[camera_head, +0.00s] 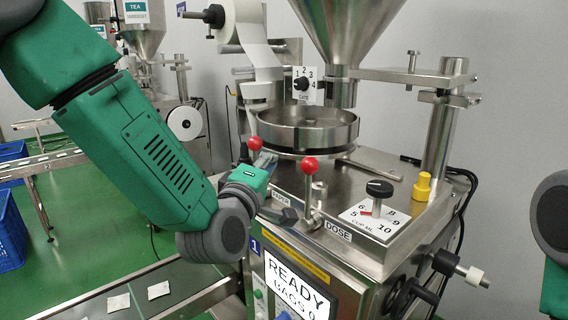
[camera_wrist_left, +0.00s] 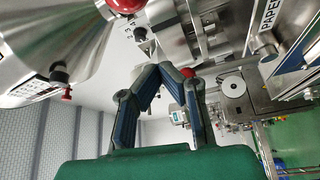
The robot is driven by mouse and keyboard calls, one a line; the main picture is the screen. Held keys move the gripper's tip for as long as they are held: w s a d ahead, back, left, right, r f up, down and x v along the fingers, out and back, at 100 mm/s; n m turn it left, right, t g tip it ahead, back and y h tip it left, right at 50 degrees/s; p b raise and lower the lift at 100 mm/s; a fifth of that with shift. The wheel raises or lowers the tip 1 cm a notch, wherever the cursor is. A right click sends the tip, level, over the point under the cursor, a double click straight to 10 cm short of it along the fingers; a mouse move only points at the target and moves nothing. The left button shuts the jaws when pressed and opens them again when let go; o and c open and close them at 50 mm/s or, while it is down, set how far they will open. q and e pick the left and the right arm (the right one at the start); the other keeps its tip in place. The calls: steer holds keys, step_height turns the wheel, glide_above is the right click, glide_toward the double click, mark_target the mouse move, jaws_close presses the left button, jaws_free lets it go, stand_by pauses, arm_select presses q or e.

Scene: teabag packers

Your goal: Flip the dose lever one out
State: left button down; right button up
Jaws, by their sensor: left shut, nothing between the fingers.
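The dose lever is a metal post with a red ball (camera_head: 310,165) on top, standing upright behind the DOSE label at the front of the machine top. A second red-ball lever (camera_head: 254,143) stands to its left, near the PAPER label. My left gripper (camera_wrist_left: 165,72) is shut and empty, its fingertips close together in the left wrist view. In the head view its wrist is left of the dose lever, and its fingers are partly hidden. A red ball (camera_wrist_left: 122,4) shows at the top of the left wrist view. My right gripper is out of view.
A round steel bowl (camera_head: 306,132) sits behind the levers under a large funnel (camera_head: 350,30). A black dose knob (camera_head: 379,188) with a number plate is to the right, near a yellow cap (camera_head: 423,186). A READY screen (camera_head: 298,290) is on the front.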

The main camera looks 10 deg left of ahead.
arm_select(q)
steer(key=s+d, duration=0.2)
steer(key=s, duration=0.5)
steer(key=s+a+f+m+g+b, duration=0.1)
steer(key=s+a+f+m+g, duration=0.15)
steer(key=f, duration=0.75)
steer(key=s+a+f+m+g+b, duration=0.1)
steer(key=s+f+m+g, duration=0.15)
steer(key=f, duration=0.65)
steer(key=s+a+f+m+g+b, duration=0.1)
steer(key=s+a+f+m+g, duration=0.2)
steer(key=f, duration=0.7)
steer(key=s+a+f+m+g+y, duration=0.1)
steer(key=s+a+f+m+g, duration=0.1)
steer(key=s+f, duration=0.4)
steer(key=s+a+f+m+g, duration=0.2)
steer(key=s+a+f+g, duration=0.3)
steer(key=s, duration=0.5)
steer(key=s+a+f+m+g+y+b, duration=0.1)
steer(key=s+a+f+m+g, duration=0.1)
steer(key=s+f, duration=0.5)
steer(key=shift+s+a+f+m+g+y, duration=0.3)
steer(key=shift+s+a+g, duration=0.4)
steer(key=shift+g, duration=0.1)
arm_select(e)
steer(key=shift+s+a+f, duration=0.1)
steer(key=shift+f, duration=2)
